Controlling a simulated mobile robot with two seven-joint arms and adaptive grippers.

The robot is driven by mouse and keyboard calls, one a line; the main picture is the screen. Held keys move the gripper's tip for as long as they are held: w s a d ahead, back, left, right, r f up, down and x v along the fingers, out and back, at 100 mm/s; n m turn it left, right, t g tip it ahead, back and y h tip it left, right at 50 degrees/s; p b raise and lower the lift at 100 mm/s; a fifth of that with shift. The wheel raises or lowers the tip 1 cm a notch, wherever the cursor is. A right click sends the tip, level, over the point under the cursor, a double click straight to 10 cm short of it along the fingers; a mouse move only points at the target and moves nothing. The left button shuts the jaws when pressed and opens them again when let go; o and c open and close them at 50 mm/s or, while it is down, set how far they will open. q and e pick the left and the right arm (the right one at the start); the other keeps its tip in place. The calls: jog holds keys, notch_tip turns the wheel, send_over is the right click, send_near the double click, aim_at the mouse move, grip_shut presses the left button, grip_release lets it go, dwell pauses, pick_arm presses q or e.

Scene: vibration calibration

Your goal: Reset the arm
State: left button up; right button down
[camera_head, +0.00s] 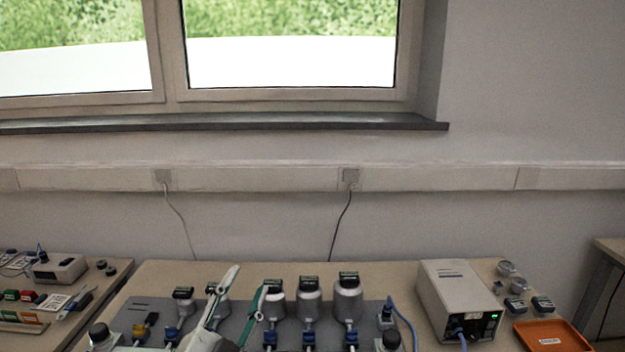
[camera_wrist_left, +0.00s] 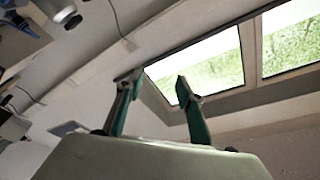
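My left gripper (camera_head: 249,279) comes in at the bottom of the head view, over the middle table. Its two green-and-grey fingers are spread apart with nothing between them. In the left wrist view the fingers (camera_wrist_left: 156,82) are also apart and empty, with the wall and window behind. The gripper hides part of the grey plate (camera_head: 235,320) and some of the devices on it. My right gripper is in neither view.
Several grey cylindrical devices with dark tops, such as one at the right (camera_head: 347,301), stand on the plate. A beige box (camera_head: 455,287) and an orange tray (camera_head: 550,337) are to the right. Another table (camera_head: 105,282) with small items stands left. Air above the tables looks clear.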

pick_arm(q)
jog(key=s+a+f+n+g+y, duration=0.2)
jog(key=s+a+f+g+y, duration=0.15)
jog(key=a+f, duration=0.45)
jog(key=s+a+f+n+g+y, duration=0.1)
jog(key=s+a+f+g+y, duration=0.25)
jog(key=a+f, duration=0.45)
jog(key=s+a+f+g+y, duration=0.1)
jog(key=s+a+f+g, duration=0.55)
jog(key=s+f, duration=0.65)
jog(key=d+f+n+t+h, duration=0.3)
jog(key=d+f+h, duration=0.3)
jog(key=d+f, duration=0.6)
jog(key=d+t, duration=0.1)
jog(key=d, duration=0.1)
jog(key=shift+s+d+f+n+h, duration=0.15)
jog(key=shift+s+d+n+h, duration=0.15)
jog(key=shift+s+d+h, duration=0.1)
jog(key=shift+t, duration=0.25)
